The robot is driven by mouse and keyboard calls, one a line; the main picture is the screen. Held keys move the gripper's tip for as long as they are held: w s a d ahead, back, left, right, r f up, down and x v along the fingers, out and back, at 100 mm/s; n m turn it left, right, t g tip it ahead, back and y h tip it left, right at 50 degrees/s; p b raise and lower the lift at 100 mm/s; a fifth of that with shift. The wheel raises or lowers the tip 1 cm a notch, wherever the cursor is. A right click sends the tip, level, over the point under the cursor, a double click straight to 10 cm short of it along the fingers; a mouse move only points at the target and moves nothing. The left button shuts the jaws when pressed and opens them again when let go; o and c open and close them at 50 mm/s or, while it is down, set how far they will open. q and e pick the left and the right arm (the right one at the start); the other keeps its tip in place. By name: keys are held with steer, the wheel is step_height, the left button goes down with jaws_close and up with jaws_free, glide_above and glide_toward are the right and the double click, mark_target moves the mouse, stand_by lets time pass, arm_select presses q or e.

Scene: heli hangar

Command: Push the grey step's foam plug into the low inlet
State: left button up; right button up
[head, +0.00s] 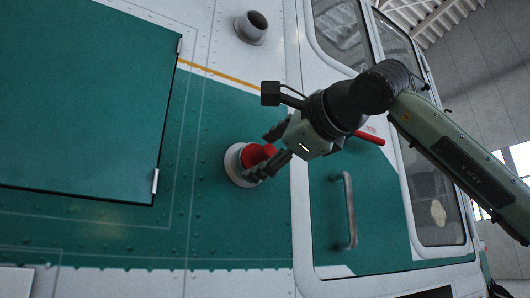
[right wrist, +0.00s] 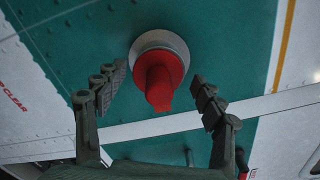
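A red foam plug (head: 257,154) sits at a round grey-white inlet ring (head: 233,165) low on the green fuselage side. In the right wrist view the plug (right wrist: 158,78) sticks out of the ring (right wrist: 151,38) toward me; how deep it sits is hard to tell. My right gripper (head: 262,152) is at the plug, coming from the right. In the right wrist view the right gripper (right wrist: 158,82) is open, with one finger on each side of the plug and visible gaps between. My left gripper is not in view. I see no grey step.
A second grey inlet pipe (head: 251,27) with a dark opening is higher up. A green hatch (head: 80,95) is at left. A door with a grey grab handle (head: 349,211) and windows is at right. A red bar (head: 369,138) shows behind my right wrist.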

steer(key=shift+s, duration=0.1)
steer(key=v, duration=1.2)
